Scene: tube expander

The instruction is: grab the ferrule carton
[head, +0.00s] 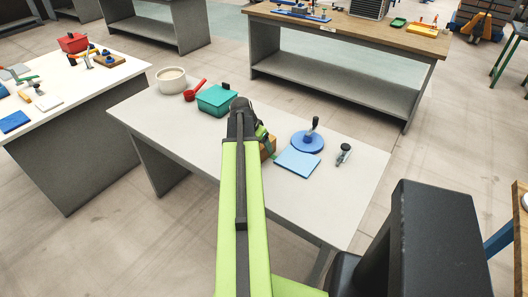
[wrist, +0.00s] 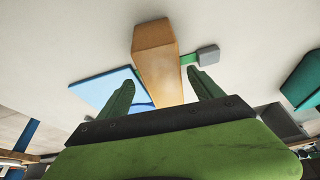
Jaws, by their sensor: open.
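The ferrule carton is most likely the tan-orange box (wrist: 156,62) in the wrist view. It lies ahead of my gripper (wrist: 160,78), whose two green fingers are open on either side of its near end. I cannot tell whether either finger touches it. In the head view the carton (head: 268,148) shows as a small orange-brown patch on the pale table (head: 178,135), mostly hidden behind the end of my arm.
A blue square pad (head: 297,163) lies right of the carton, with a round blue base (head: 307,141) behind it. A teal box (head: 217,100), red scoop (head: 195,91) and white pot (head: 172,80) stand left. A green-and-grey item (wrist: 207,54) lies close beside the carton.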

